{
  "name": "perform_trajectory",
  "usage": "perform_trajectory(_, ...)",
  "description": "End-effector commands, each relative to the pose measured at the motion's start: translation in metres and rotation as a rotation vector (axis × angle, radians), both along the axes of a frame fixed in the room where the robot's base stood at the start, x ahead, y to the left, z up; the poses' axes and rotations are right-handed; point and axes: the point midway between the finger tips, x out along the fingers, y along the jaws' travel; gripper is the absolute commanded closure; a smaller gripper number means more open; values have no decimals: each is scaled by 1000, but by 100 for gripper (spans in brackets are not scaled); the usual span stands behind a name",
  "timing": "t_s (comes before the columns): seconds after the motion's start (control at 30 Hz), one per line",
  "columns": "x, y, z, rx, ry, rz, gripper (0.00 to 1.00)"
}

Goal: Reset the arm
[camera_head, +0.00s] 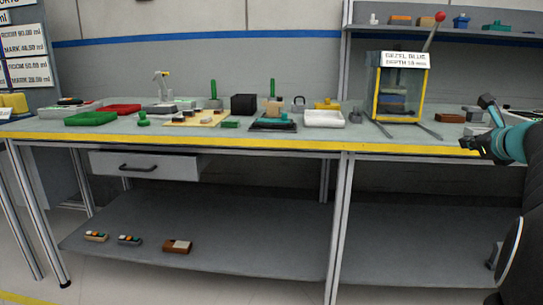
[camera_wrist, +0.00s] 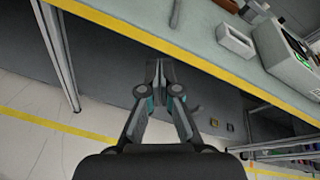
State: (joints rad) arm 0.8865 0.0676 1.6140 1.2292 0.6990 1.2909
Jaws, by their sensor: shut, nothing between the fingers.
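My gripper (camera_head: 468,145) is at the right of the head view, by the yellow front edge of the workbench. In the wrist view my gripper (camera_wrist: 157,72) points forward with its fingertips together and nothing between them. My teal and black arm (camera_head: 515,143) reaches in from the right edge of the head view. The gripper looks close to the bench edge; I cannot tell whether it touches.
A drawer (camera_head: 145,166) hangs below. The lower shelf (camera_head: 250,235) is mostly clear.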

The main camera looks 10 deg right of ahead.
Motion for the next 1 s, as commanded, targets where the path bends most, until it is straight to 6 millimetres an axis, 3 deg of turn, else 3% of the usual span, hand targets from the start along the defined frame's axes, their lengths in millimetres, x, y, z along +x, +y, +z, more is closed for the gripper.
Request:
perform_trajectory(0.13, -14, 12, -48, -214, 173, 116, 100)
perform_trajectory(0.23, -31, 40, -86, -428, 327, 275, 100)
perform_trajectory(0.5, -98, 177, -174, -1069, 642, 948, 100)
perform_trajectory(0.7, -168, 267, -219, -1494, 710, 1450, 100)
perform_trajectory(0.83, -210, 308, -239, -1714, 703, 1685, 100)
perform_trajectory(1.0, -248, 348, -252, -1922, 647, 1818, 100)
